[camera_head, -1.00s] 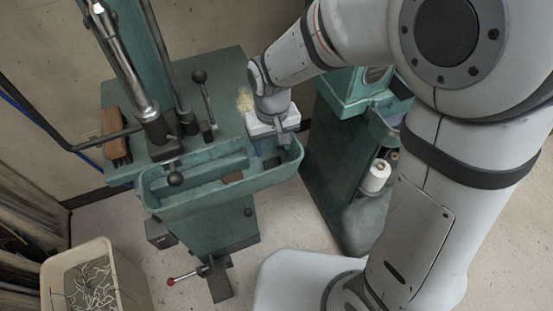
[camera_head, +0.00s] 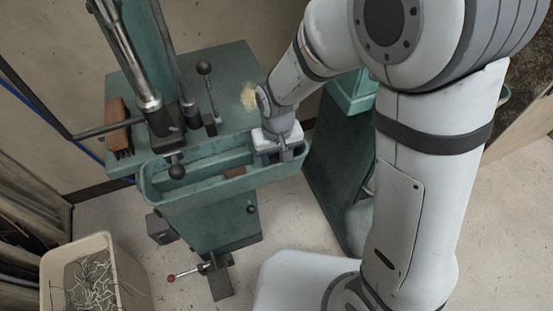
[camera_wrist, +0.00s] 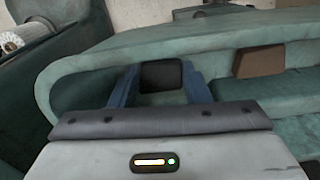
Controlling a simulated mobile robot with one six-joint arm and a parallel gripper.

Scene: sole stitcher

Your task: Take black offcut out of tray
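The black offcut (camera_wrist: 160,75) lies in the right-hand end of the green tray (camera_head: 205,191), seen in the wrist view. My gripper (camera_wrist: 160,72) reaches down into the tray with its two blue fingers apart, one on each side of the black offcut. A narrow gap shows at the left finger; whether the right finger touches the offcut I cannot tell. In the head view my gripper (camera_head: 286,155) is over the tray's right end and hides the black offcut. A brown offcut (camera_wrist: 258,62) lies in the tray, to the right in the wrist view.
The green machine's table (camera_head: 232,93) lies behind the tray, with a ball-ended lever (camera_head: 208,95) and a brown brush (camera_head: 117,122). A bin of scraps (camera_head: 125,275) stands on the floor at lower left. Tray walls are close around my gripper.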

